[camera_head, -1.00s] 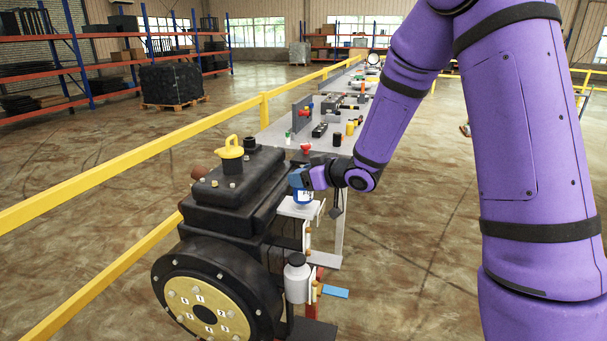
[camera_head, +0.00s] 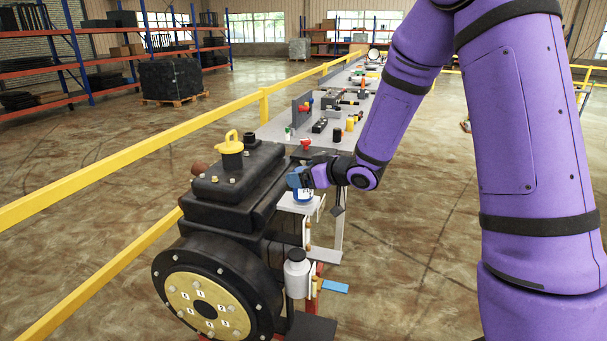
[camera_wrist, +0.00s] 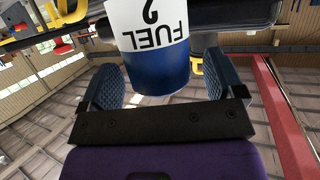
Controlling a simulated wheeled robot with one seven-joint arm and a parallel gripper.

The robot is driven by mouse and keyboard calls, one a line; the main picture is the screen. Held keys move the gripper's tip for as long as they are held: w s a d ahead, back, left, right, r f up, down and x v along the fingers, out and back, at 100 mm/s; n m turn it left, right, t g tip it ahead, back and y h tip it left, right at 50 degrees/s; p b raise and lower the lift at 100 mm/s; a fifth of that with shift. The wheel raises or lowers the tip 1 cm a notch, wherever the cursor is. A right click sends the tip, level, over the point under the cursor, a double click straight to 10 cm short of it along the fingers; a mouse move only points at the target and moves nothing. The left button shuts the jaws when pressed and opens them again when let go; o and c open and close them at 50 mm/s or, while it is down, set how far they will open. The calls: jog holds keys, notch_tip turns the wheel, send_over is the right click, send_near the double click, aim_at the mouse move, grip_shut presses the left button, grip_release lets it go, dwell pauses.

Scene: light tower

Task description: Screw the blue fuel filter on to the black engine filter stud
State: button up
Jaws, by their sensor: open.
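The blue fuel filter, with a white band lettered FUEL 2, shows in the wrist view (camera_wrist: 158,72) between the two fingers of my gripper (camera_wrist: 163,80). Gaps show between it and the blue padded fingers, which are open on either side of it. In the head view my gripper (camera_head: 299,179) is at the filter's upper part, and the filter's white band (camera_head: 303,196) shows just below. The filter appears upright above a pale bracket (camera_head: 299,207) at the right side of the black engine (camera_head: 235,190). I cannot make out the black stud or the filter's threaded end.
A grey bench (camera_head: 275,130) with several small parts runs back behind the engine. A yellow rail (camera_head: 130,150) passes along the left. A grey canister (camera_head: 297,278) and a blue lever (camera_head: 335,287) sit below the bracket.

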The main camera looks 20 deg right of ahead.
jog(key=v, duration=1)
jog(key=shift+c, duration=0.4)
